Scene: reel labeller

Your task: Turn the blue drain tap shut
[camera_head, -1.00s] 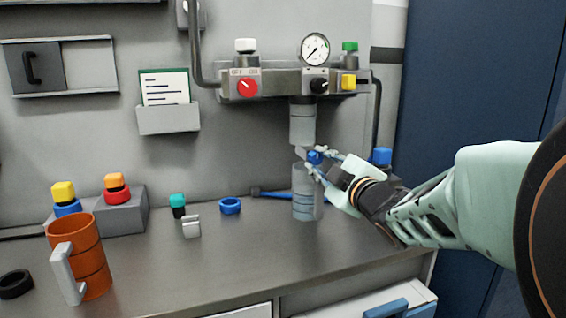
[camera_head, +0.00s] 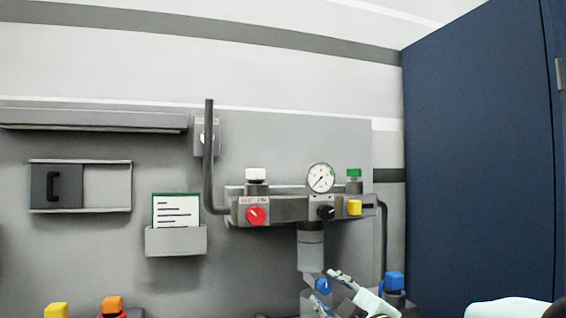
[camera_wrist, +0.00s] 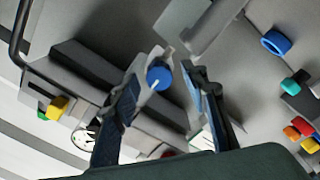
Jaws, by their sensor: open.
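The blue drain tap (camera_head: 323,286) is a small round knob below the filter bowl of the air unit in the head view. In the wrist view the blue drain tap (camera_wrist: 159,77) faces me, with a white pointer line on it. My gripper (camera_wrist: 164,80) is open, with one finger on each side of the tap in that picture; I see a gap on the right and cannot tell if the left finger touches. In the head view my gripper (camera_head: 334,288) is just right of the tap, partly cut off by the bottom edge.
Above is the manifold (camera_head: 285,209) with a red knob (camera_head: 256,216), black knob (camera_head: 326,213), yellow block (camera_head: 354,208) and gauge (camera_head: 320,177). Another blue cap (camera_head: 394,281) stands to the right. A blue ring (camera_wrist: 276,42) lies in the wrist view. The blue cabinet (camera_head: 480,170) bounds the right.

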